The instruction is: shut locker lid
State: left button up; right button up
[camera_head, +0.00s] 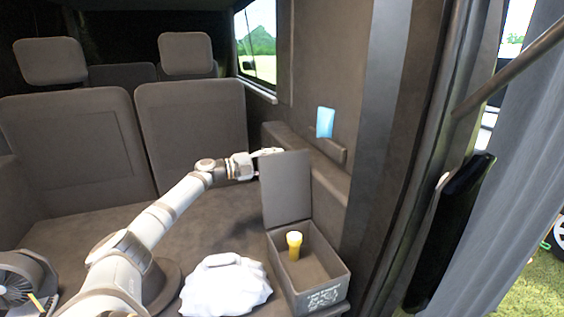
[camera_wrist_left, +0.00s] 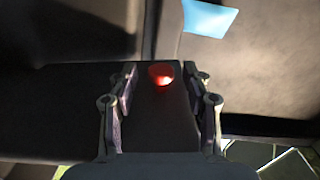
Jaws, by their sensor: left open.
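The grey locker (camera_head: 332,268) is an open-topped box at the lower right of the head view. Its lid (camera_head: 287,185) stands upright at the back edge. A yellow flashlight-like thing (camera_head: 294,246) stands inside the box. My left gripper (camera_head: 266,160) is at the upper left corner of the lid, partly behind it; I cannot tell whether they touch. In the left wrist view its fingers (camera_wrist_left: 160,88) are spread apart, with a dark surface and a red glowing spot (camera_wrist_left: 161,75) between and beyond them. My right gripper is not in view.
A white bag (camera_head: 226,284) lies left of the locker. A blue card (camera_head: 325,122) is on the side wall; it also shows in the left wrist view (camera_wrist_left: 209,17). Grey seats (camera_head: 190,130) stand behind. A grey fan-like thing (camera_head: 18,285) is at the lower left.

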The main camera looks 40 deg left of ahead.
pick_arm(q)
jog(key=shift+s+a+r, duration=0.1)
jog(key=shift+s, duration=0.2)
jog(key=shift+c, duration=1.4)
jog(key=shift+w, duration=0.1)
jog(key=shift+c, duration=3.6)
grip_shut()
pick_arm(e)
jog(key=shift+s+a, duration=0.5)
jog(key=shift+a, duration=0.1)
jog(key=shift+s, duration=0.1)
